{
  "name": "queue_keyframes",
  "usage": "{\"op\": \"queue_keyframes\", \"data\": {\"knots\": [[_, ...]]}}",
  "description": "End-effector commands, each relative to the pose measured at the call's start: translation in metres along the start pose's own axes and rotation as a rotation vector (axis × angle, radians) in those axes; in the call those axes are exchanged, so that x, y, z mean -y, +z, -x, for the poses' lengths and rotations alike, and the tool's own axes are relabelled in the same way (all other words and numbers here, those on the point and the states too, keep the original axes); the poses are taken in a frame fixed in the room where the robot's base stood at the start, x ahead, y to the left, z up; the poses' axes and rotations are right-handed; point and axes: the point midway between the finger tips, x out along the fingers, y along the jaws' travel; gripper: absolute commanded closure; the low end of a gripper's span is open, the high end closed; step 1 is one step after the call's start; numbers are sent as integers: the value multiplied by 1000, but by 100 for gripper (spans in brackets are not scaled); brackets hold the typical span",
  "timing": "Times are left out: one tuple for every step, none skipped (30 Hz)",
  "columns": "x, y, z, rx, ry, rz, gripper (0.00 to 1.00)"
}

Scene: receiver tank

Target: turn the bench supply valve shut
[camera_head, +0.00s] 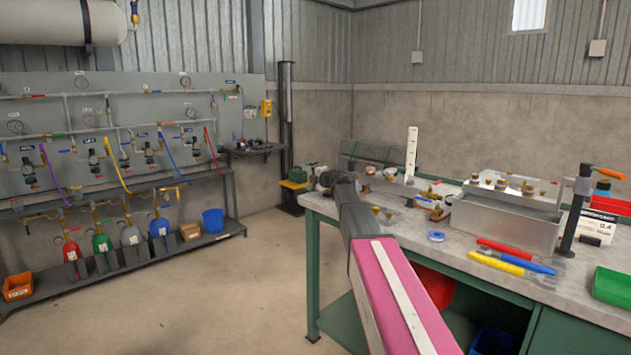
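My arm reaches from the bottom of the view over the bench's left end. My gripper (326,181) is at its far end, small and dark, and its fingers cannot be made out. The workbench (470,238) has a grey top and green frame. Small brass fittings (436,205) sit on it to the right of my gripper, apart from it. I cannot tell which fitting is the bench supply valve; my arm may hide part of it. I see nothing clearly held.
A grey wall panel (95,108) at the left carries gauges, pipes and coloured hoses. Several coloured bottles (103,247) stand on its lower shelf. The floor (230,295) between is clear.

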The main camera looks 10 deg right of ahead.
Motion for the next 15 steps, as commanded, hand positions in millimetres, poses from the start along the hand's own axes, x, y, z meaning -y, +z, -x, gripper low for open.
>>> {"op": "queue_keyframes", "data": {"knots": [[-33,-35,4,-46,49,-34,19],[-36,-40,4,-46,49,-34,19],[-40,-48,4,-46,49,-34,18],[-43,-53,4,-46,49,-34,18],[-46,-58,4,-46,48,-33,18],[-50,-64,5,-46,49,-32,20],[-52,-67,5,-45,49,-32,42],[-55,-71,5,-44,49,-32,66],[-57,-74,4,-42,48,-33,66],[-58,-76,4,-41,46,-32,66],[-60,-78,3,-40,46,-32,66],[-61,-80,3,-39,45,-31,66],[-62,-81,2,-38,44,-32,66],[-63,-82,2,-37,44,-32,66],[-63,-83,2,-36,44,-32,66]]}}
